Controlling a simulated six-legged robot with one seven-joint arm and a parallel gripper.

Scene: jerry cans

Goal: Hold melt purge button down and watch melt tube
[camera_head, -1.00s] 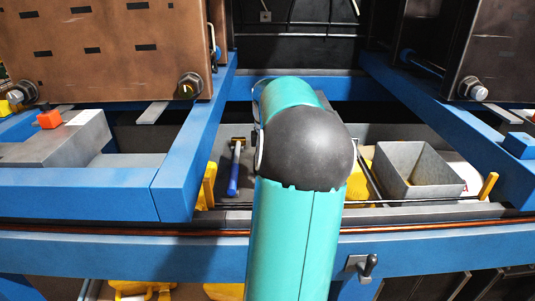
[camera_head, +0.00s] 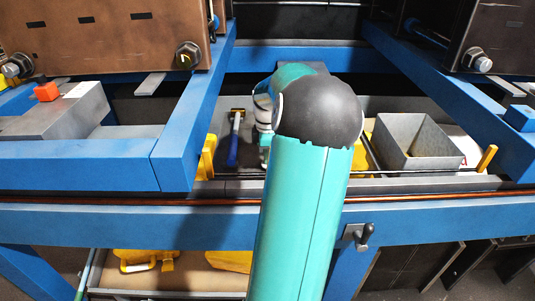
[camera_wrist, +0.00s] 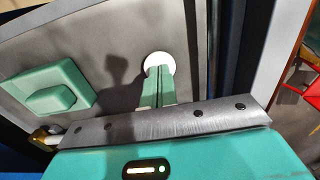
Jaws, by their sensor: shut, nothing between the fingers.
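In the wrist view my gripper (camera_wrist: 158,72) has its two teal fingers together, with nothing between them. The fingertips overlap the lower part of a round white disc (camera_wrist: 159,62) on a grey panel (camera_wrist: 115,35). I cannot tell whether they touch it. A raised teal block (camera_wrist: 48,92) sits on the panel to the left. No label shows which of these is the melt purge button. I cannot identify the melt tube. In the head view my arm hides the gripper.
In the head view blue beams (camera_head: 190,120) frame the work area. A blue-handled hammer (camera_head: 234,140), an open grey box (camera_head: 417,142) and yellow jerry cans (camera_head: 147,260) lie around my arm. A red object (camera_wrist: 298,95) is at the right in the wrist view.

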